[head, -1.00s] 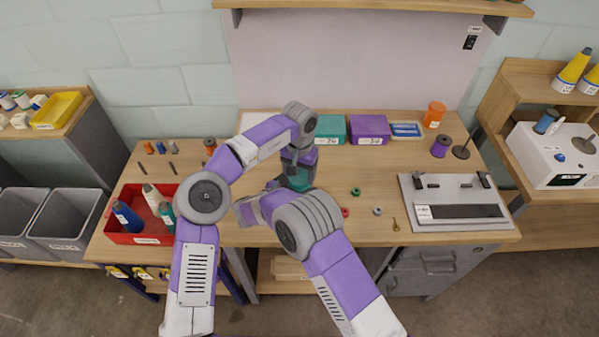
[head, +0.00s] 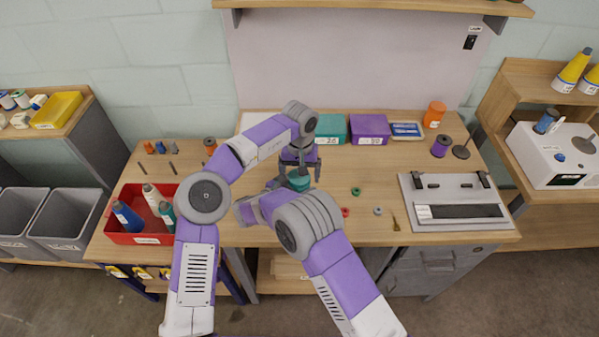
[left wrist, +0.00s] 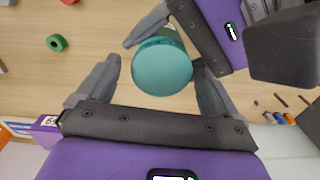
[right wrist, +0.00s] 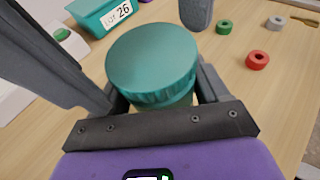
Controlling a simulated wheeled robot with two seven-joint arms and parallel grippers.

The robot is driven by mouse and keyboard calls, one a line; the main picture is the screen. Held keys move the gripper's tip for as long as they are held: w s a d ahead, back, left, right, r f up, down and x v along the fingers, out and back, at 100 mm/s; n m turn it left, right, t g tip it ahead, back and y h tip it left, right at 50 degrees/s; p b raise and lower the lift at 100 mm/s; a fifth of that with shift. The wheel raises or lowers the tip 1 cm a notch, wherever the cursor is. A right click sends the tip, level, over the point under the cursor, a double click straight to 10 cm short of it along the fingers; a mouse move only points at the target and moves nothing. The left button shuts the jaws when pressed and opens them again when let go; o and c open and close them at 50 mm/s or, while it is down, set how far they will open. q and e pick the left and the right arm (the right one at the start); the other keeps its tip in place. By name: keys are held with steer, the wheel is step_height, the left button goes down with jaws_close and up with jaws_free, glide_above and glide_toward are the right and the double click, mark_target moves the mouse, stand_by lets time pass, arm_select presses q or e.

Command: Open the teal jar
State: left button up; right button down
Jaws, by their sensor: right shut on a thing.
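The teal jar (head: 298,182) stands upright on the table with its ribbed teal lid (right wrist: 153,62) seated on it. The flat lid top (left wrist: 161,68) also shows in the left wrist view. My left gripper (head: 300,173) is above the jar, pointing down. Its fingers (left wrist: 155,90) are spread wide on either side of the lid, with a clear gap on at least one side. My right gripper (right wrist: 160,98) is shut on the jar body below the lid, low and from the front. Most of the jar body is hidden by the lid and the right gripper.
A green ring (head: 355,191), a red ring (head: 345,212) and a grey ring (head: 378,211) lie right of the jar. A teal box (head: 333,131) and a purple box (head: 370,130) stand behind. A red bin (head: 130,208) with bottles is at left, a grey board (head: 455,185) at right.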

arm_select(q)
steer(key=shift+r, duration=2.25)
steer(key=shift+c, duration=0.4)
step_height(320, 180, up, 3)
steer(key=m, duration=0.3)
steer(key=shift+f, duration=3.8)
steer(key=c, duration=1.1)
steer(key=shift+n, duration=1.6)
steer(key=o, duration=1.2)
